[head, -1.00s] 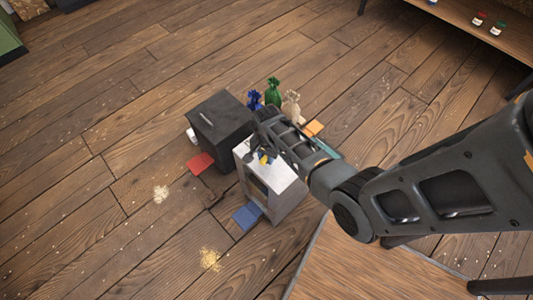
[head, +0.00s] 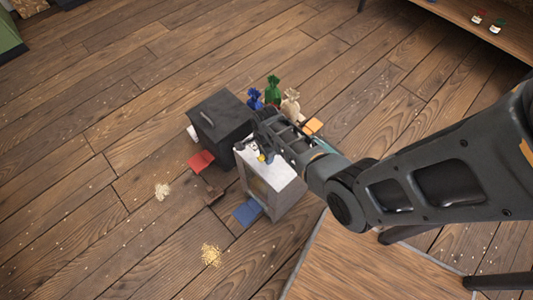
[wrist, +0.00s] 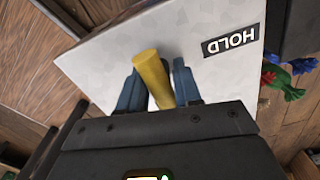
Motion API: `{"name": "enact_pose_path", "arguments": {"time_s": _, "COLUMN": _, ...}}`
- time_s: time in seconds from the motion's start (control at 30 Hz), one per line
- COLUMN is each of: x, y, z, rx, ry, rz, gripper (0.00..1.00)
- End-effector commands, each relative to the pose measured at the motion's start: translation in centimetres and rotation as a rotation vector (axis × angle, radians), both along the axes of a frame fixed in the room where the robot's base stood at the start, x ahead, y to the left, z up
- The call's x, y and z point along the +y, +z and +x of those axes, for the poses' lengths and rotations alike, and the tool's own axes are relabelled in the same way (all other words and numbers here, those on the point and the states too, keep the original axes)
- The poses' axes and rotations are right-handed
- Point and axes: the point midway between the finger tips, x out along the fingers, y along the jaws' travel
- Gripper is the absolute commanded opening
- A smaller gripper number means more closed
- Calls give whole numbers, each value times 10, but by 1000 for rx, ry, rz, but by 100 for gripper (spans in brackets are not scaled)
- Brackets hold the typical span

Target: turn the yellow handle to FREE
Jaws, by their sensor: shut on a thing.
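The yellow handle (wrist: 152,78) stands on the pale top of a light box (wrist: 90,62) in the wrist view. My gripper (wrist: 157,85) has one finger on each side of the handle and is shut on it. A black HOLD label (wrist: 231,39) lies on the box top to the right of the handle and reads upside down. No FREE label shows. Only a small bit of yellow shows there.
A dark box (head: 219,119) stands beside the light box. Blue (head: 256,99), green (head: 273,88) and beige (head: 291,103) sacks stand behind. Red (head: 202,162), blue (head: 247,211) and orange (head: 313,125) pieces lie around. The floor at left is mostly open, with spilled grains.

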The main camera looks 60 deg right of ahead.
Motion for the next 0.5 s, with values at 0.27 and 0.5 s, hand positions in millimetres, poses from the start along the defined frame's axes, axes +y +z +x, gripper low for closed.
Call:
{"name": "enact_pose_path", "arguments": {"time_s": 0.27, "x": 0, "y": 0, "z": 0, "rx": -1, "ry": -6, "rz": 0, "gripper": 3}}
{"name": "enact_pose_path", "arguments": {"time_s": 0.5, "x": 0, "y": 0, "z": 0, "rx": 0, "ry": -4, "rz": 1, "gripper": 48}}
